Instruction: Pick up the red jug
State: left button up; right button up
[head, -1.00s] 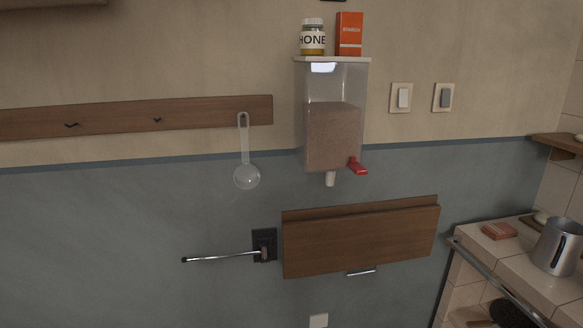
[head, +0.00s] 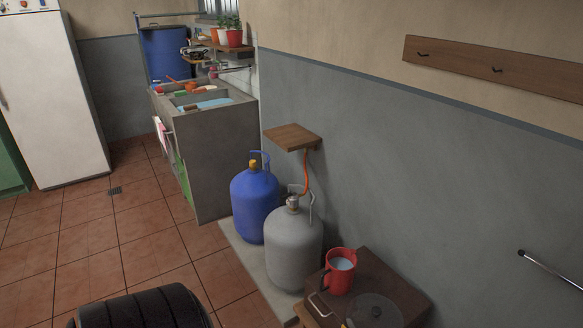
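The red jug (head: 337,276) stands upright on a small brown wooden table (head: 384,268) at the lower right of the head view. It has something whitish inside, and its handle is on the left side. A dark round lid-like disc (head: 376,311) lies on the same table, in front of the jug and to its right. Neither of my grippers shows in the head view. A dark rounded part at the bottom edge appears to be mine.
A grey gas cylinder (head: 293,248) and a blue one (head: 254,203) stand left of the table. A small wooden shelf (head: 291,136) juts from the wall above them. A sink unit (head: 205,150) stands farther back. The tiled floor (head: 130,240) at left is clear.

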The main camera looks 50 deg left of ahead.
aim_at(341, 264)
jog(key=u, duration=1.3)
jog(key=z, duration=1.9)
jog(key=u, duration=1.9)
jog(key=i+z, duration=0.2)
jog(key=i, duration=0.1)
